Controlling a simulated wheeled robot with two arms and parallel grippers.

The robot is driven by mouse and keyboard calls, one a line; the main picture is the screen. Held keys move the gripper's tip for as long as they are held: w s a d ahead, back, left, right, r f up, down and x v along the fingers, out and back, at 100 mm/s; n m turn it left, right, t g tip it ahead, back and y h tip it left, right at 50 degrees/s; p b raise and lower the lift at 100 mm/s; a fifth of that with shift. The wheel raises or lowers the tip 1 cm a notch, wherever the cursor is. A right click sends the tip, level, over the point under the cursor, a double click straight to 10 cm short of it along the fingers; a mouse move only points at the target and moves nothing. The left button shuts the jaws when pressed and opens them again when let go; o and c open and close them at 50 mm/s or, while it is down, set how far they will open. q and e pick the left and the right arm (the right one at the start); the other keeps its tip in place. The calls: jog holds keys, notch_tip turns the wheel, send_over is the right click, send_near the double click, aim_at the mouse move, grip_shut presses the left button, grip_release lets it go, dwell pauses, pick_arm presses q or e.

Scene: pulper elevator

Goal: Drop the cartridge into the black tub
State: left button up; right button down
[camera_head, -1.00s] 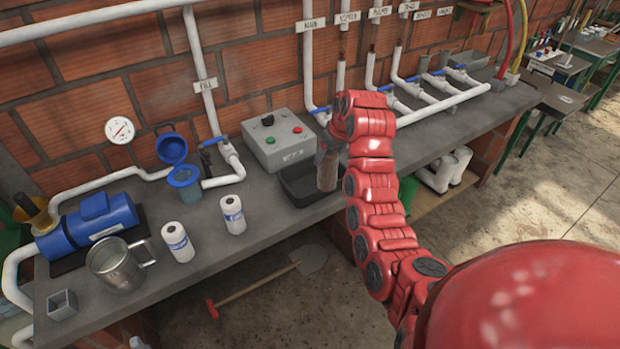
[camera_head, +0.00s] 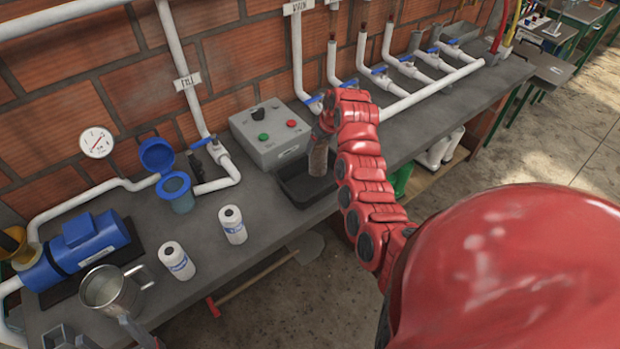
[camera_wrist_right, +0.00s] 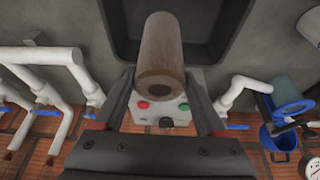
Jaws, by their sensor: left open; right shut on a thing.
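The brown cylindrical cartridge (camera_head: 318,158) is held upright by my right gripper (camera_head: 324,134), which is shut on it near its top end. In the right wrist view the cartridge (camera_wrist_right: 160,50) stands between the two dark fingers (camera_wrist_right: 161,100). The black tub (camera_head: 293,186) sits on the bench; the cartridge is over it, and its lower end overlaps the tub's inside. I cannot tell whether it touches the floor of the tub (camera_wrist_right: 118,30). My left gripper (camera_head: 125,325) shows only partly at the bottom left, open, near the metal mug.
Behind the tub is a grey control box (camera_head: 270,134). Two white cartridges (camera_head: 233,225) (camera_head: 176,260), an open blue filter housing (camera_head: 178,192), a metal mug (camera_head: 103,290) and a blue pump (camera_head: 80,245) are on the left bench. White pipes with valves run behind.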

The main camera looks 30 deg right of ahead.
jog(key=shift+s+f, duration=0.1)
jog(key=shift+f, duration=2.25)
jog(key=shift+r, duration=0.1)
grip_release()
jog(key=shift+r+b, duration=0.1)
jog(key=shift+b, duration=0.25)
